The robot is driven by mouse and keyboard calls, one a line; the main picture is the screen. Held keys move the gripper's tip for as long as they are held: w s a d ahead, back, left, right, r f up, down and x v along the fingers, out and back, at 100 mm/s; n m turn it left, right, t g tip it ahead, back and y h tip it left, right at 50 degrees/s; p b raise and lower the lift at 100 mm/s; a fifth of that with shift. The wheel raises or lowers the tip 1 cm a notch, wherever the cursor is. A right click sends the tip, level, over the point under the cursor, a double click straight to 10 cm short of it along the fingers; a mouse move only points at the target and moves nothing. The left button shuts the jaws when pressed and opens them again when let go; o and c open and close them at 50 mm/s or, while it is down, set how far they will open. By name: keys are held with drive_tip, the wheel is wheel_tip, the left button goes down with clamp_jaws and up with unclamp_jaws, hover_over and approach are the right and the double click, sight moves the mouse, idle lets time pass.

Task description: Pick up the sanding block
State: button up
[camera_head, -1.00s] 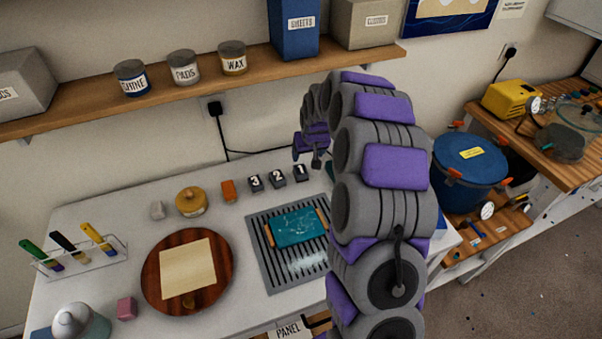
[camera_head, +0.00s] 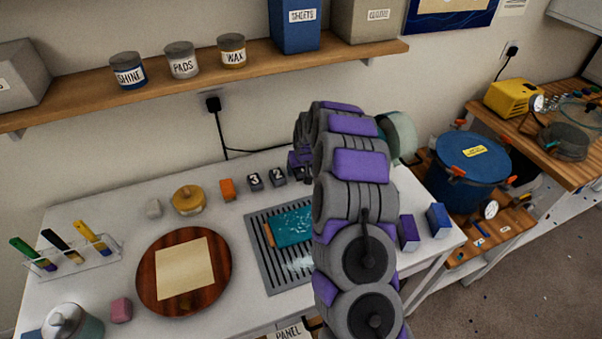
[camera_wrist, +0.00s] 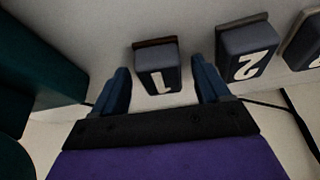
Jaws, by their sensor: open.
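Dark numbered blocks with brown bases look like the sanding blocks. Block 1 (camera_wrist: 157,66) is in the wrist view, between the two blue fingers of my gripper (camera_wrist: 160,72). The gripper is open, with a gap visible on both sides of the block. Block 2 (camera_wrist: 245,50) stands just right of the right finger, and block 3 (camera_wrist: 306,42) is cut by the right edge. In the head view, block 3 (camera_head: 254,181) and block 2 (camera_head: 278,177) stand at the table's back. My gripper (camera_head: 301,172) is right of them, partly hidden by my arm, which hides block 1.
An orange block (camera_head: 227,190) and yellow pot (camera_head: 187,200) stand left of the numbered blocks. A slatted grey mat (camera_head: 262,255) bears a teal panel (camera_head: 290,228). A pale green round container (camera_head: 399,135) is right of my arm. A dark teal shape (camera_wrist: 40,60) fills the wrist view's left.

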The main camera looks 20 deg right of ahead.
drive_tip(key=shift+r, duration=0.1)
drive_tip(key=c, duration=1.1)
drive_tip(key=shift+o, duration=0.2)
drive_tip(key=shift+r, duration=0.1)
drive_tip(key=shift+w+r+p, duration=0.1)
drive_tip(key=shift+r+p, duration=0.45)
drive_tip(key=shift+r, duration=1)
drive_tip(key=shift+s+r, duration=0.25)
drive_tip(key=s, duration=0.5)
drive_tip(key=s+a+p, duration=0.1)
drive_tip(key=s, duration=0.4)
drive_tip(key=s+r+p, duration=0.1)
drive_tip(key=s, duration=0.4)
drive_tip(key=shift+s+a+r, duration=0.1)
drive_tip(key=shift+s+a, duration=0.1)
drive_tip(key=shift+s, duration=0.1)
